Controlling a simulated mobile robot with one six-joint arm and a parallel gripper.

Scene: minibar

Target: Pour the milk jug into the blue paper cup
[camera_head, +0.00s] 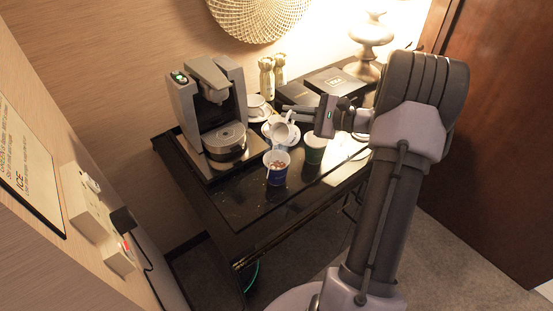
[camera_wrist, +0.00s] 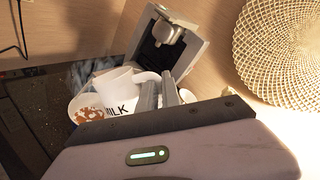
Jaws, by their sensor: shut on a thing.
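The blue paper cup (camera_head: 277,177) stands upright on the black table in the head view, with brown and white contents showing inside. The white milk jug (camera_head: 283,131) is just above and behind the cup in that picture and looks tilted. In the wrist view the jug (camera_wrist: 117,85) shows part of its MILK lettering. My gripper (camera_head: 290,113) is shut on the jug's handle, and its fingers (camera_wrist: 170,93) show there in the wrist view. A round opening with brown and white contents, likely the cup (camera_wrist: 88,111), is partly hidden by the jug and my gripper.
A coffee machine (camera_head: 210,115) stands left of the jug. A green cup (camera_head: 315,147) stands right of the blue cup. A white saucer (camera_head: 267,130), a second white cup (camera_head: 257,106) and black boxes (camera_head: 334,81) are behind. The front of the table (camera_head: 235,203) is clear.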

